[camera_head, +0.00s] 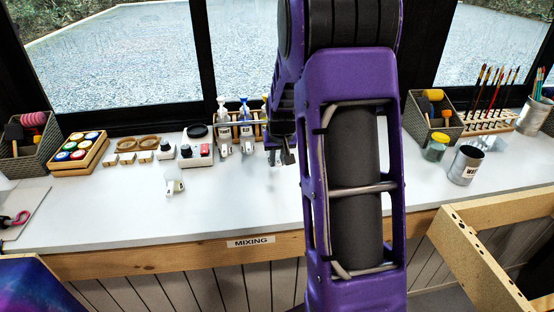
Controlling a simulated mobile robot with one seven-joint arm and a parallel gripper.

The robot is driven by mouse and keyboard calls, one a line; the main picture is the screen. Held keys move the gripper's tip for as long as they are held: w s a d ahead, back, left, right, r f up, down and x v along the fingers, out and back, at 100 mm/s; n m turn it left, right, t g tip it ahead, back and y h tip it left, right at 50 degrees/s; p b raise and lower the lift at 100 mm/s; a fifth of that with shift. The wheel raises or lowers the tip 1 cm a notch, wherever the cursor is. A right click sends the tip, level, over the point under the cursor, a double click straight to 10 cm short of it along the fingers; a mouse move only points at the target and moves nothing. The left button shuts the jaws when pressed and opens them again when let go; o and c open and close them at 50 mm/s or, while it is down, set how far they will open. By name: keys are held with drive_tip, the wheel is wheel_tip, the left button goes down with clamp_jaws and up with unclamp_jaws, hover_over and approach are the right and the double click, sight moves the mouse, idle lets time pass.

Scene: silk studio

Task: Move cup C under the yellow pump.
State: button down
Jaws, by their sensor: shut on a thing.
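The yellow pump (264,102) stands at the right end of a wooden pump rack, partly hidden by my arm. A white-topped pump (221,106) and a blue-topped pump (244,106) stand to its left. My gripper (283,155) is low over the counter, just in front of and right of the yellow pump. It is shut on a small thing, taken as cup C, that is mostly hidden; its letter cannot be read. Small pale cups stand below the white pump (223,149) and the blue pump (247,146). Another pale cup (174,187) stands alone on the counter.
A paint-pot crate (56,162) is farther left. A metal can (465,165) and brush rack (489,122) are at right. The counter's front (150,228) is clear.

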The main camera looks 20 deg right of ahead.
drive_tip(key=w, duration=0.2)
drive_tip(key=w+d+f, duration=0.1)
drive_tip(key=w, duration=0.2)
drive_tip(key=shift+w+d+f, duration=0.15)
drive_tip(key=shift+w+d, duration=0.15)
drive_tip(key=shift+w+d+f+p, duration=0.1)
drive_tip(key=shift+w+d+p, duration=0.15)
drive_tip(key=shift+w, duration=0.6)
drive_tip(key=shift+w+d+r+p, duration=0.1)
drive_tip(key=shift+w+d+p, duration=0.15)
drive_tip(key=shift+w, duration=0.6)
drive_tip(key=shift+w+d+f+p, duration=0.1)
drive_tip(key=shift+w+d+p, duration=0.15)
drive_tip(key=shift+w, duration=0.6)
drive_tip(key=shift+f+b, duration=0.4)
drive_tip(key=shift+f, duration=0.2)
drive_tip(key=c, duration=0.7)
unclamp_jaws()
drive_tip(key=shift+c, duration=0.2)
